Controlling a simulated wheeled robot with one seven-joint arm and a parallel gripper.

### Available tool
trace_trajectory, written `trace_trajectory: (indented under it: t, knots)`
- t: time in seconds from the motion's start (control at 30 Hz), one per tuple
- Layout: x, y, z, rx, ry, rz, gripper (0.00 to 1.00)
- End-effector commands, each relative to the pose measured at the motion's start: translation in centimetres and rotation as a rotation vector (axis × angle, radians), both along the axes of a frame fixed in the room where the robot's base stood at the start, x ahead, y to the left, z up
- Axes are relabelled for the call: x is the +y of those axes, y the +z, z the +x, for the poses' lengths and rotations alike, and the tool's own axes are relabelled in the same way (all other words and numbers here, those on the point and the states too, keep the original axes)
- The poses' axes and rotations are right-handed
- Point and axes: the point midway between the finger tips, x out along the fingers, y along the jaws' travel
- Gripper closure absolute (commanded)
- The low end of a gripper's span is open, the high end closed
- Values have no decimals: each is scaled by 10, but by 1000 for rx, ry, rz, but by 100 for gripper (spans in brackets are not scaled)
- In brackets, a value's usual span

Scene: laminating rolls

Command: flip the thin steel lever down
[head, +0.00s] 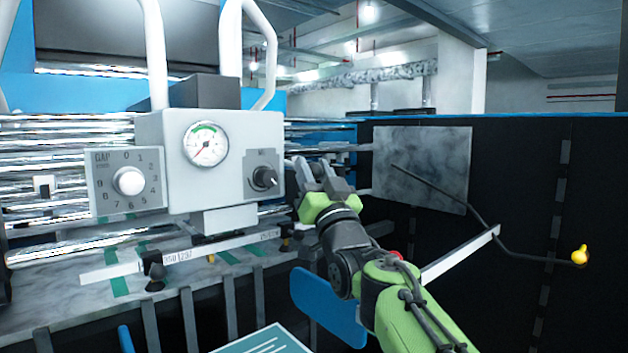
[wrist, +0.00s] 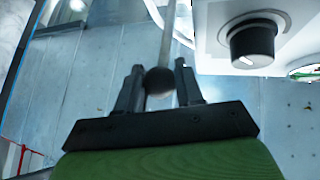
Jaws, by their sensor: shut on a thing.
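The thin steel lever (wrist: 167,42) shows in the wrist view as a pale rod ending in a dark ball knob (wrist: 159,81). My gripper (wrist: 159,72) has its two dark fingers on either side of that knob and is shut on it. In the head view my gripper (head: 321,172) is just right of the grey control box (head: 222,184), with its fingers pointing up and away. There the lever and its knob cannot be clearly made out behind the fingers.
The box carries a gap dial (head: 129,181), a round gauge (head: 205,144) and a black rotary knob (head: 264,178), which is close to my fingers. A black bent rod with a yellow knob (head: 580,255) crosses the dark panel at right. Shiny rolls (head: 60,165) are at left.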

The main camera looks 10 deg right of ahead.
Motion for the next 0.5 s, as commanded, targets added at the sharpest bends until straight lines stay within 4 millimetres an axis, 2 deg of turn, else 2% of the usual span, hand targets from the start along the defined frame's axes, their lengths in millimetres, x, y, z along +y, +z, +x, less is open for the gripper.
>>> trace_trajectory:
  t: [0.03, 0.1, 0.5]
  knots:
    - [0, -8, 2, 7, -1, -1, 100]
    - [1, -11, 2, 8, 0, -2, 100]
    - [1, -14, 3, 11, 0, -3, 100]
